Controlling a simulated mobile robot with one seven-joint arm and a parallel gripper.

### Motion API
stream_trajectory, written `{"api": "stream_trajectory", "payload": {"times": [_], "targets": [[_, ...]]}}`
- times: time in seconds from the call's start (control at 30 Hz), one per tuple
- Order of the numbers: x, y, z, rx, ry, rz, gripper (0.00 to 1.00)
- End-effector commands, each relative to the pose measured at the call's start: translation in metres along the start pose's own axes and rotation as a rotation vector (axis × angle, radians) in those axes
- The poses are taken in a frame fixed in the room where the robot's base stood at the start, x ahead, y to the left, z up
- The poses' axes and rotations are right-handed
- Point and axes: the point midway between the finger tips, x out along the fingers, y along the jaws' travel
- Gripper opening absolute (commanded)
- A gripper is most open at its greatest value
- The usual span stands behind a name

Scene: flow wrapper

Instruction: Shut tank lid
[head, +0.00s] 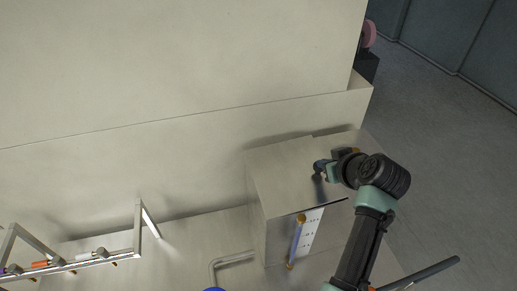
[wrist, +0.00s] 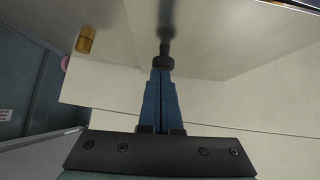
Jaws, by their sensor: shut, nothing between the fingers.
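The tank (head: 281,236) is a grey metal box against the machine wall, with a sight tube (head: 297,241) and a white scale on its front. Its lid (head: 285,175) is a flat plate over the top. A thin dark line runs under its front edge, and I cannot tell whether the lid is fully seated. My gripper (head: 318,166) is shut and empty above the lid's right part. In the wrist view the closed blue fingers (wrist: 164,62) point at the lid surface (wrist: 215,45), close to their dark reflection or shadow. Whether the tips touch it is unclear.
The tall machine wall (head: 170,65) stands behind the tank. A metal rail frame (head: 138,230) with small fittings is at lower left, and a bent pipe (head: 232,259) lies left of the tank. Open floor (head: 440,120) lies to the right.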

Motion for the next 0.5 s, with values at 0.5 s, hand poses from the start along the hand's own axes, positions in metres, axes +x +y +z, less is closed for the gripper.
{"api": "stream_trajectory", "payload": {"times": [0.5], "targets": [[0.0089,0.0043,0.0106,-0.001,-0.002,0.003,0.00]]}}
